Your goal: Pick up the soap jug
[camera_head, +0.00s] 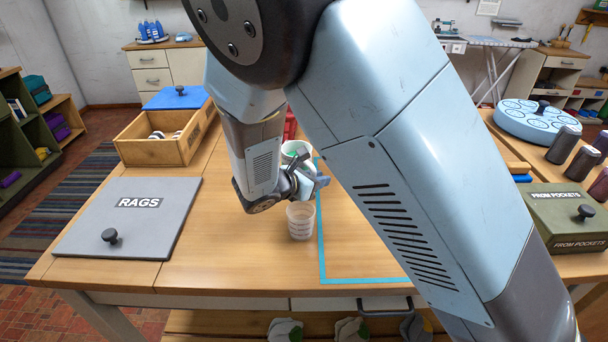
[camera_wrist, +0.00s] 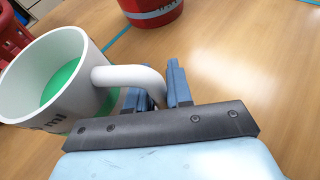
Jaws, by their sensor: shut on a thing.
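The soap jug is a white jug with green liquid inside; in the wrist view (camera_wrist: 88,92) it fills the left side, its handle reaching between my fingers. In the head view the jug (camera_head: 294,148) shows only in part, behind my wrist. My gripper (camera_wrist: 157,92) is shut on the jug's handle; in the head view my gripper (camera_head: 318,182) is in front of and slightly right of the jug. The jug's base is hidden, so I cannot tell whether it touches the table.
A clear measuring cup (camera_head: 301,222) stands just in front of my gripper. Blue tape (camera_head: 322,262) marks an area to the right. A grey RAGS lid (camera_head: 132,222) and wooden box (camera_head: 160,148) are left. A red container (camera_wrist: 152,10) stands beyond the jug.

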